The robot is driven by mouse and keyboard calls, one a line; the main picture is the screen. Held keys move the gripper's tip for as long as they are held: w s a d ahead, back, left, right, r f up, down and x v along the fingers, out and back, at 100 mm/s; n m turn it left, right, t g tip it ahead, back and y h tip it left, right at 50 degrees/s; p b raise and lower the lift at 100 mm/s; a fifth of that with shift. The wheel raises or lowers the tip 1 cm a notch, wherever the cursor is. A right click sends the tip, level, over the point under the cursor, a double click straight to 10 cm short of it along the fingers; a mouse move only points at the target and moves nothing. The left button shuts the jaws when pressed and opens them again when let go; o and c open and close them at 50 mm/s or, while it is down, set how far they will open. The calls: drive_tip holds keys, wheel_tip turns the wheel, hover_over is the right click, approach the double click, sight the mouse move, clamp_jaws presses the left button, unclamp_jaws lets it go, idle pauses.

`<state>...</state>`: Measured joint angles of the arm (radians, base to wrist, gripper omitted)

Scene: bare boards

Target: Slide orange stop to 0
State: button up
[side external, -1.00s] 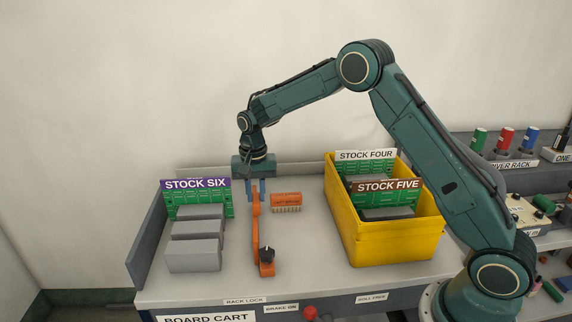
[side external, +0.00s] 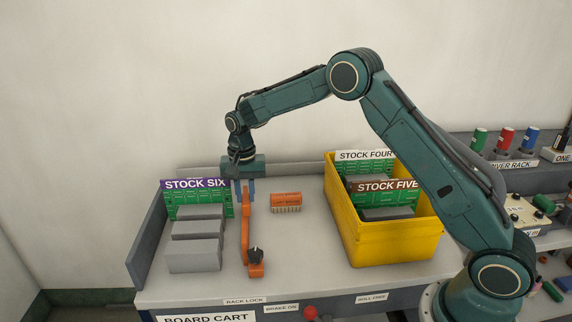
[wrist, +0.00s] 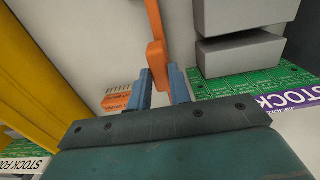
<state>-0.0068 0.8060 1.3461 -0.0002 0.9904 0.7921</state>
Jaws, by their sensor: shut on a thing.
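The orange stop (side external: 245,225) is a long upright-looking bar on the grey cart top, with a black knob (side external: 256,254) near its front end. My gripper (side external: 245,192) is shut on the far end of the stop. In the wrist view the stop (wrist: 156,35) runs between the two blue fingers (wrist: 163,75).
Grey blocks and green boards under a STOCK SIX sign (side external: 195,184) stand close left of the stop. A yellow bin (side external: 395,245) with boards stands to the right. A low wall (side external: 147,240) edges the left.

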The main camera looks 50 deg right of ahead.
drive_tip(key=shift+w+a, duration=0.45)
drive_tip(key=shift+w, duration=0.05)
drive_tip(key=shift+w+a, duration=0.55)
drive_tip(key=shift+w, duration=0.05)
drive_tip(key=o, duration=0.9)
drive_tip(key=shift+r, duration=3)
drive_tip(key=shift+r, duration=0.1)
wheel_tip(320, 180, up, 14)
drive_tip(key=shift+f, duration=0.2)
